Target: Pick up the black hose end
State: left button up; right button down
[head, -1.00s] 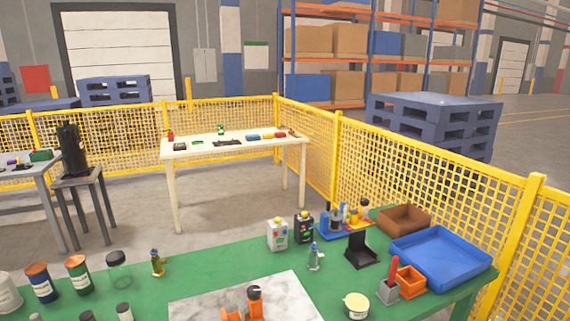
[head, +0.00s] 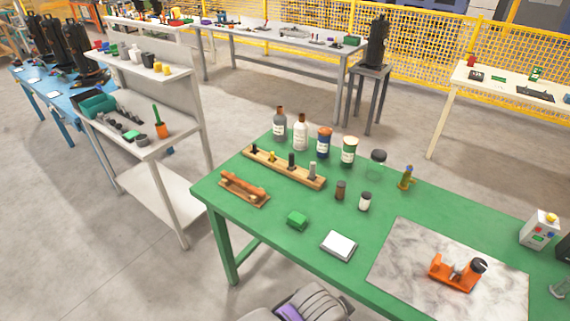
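I cannot make out a black hose end in the head view. A tall black object (head: 376,42) stands on a grey stool (head: 369,72) at the upper right, too far to tell any hose on it. Several black upright objects (head: 52,38) stand on a blue table (head: 48,100) at the far left, also too small to read in detail.
A green table (head: 300,250) fills the front, with bottles, jars, a wooden rack (head: 283,167) and an orange device (head: 457,272) on a marble slab (head: 400,262). A grey shelf unit (head: 165,192) stands left. Grey floor (head: 90,260) is clear at lower left.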

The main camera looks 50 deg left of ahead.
aim_at(291, 165)
jog(key=u, duration=1.85)
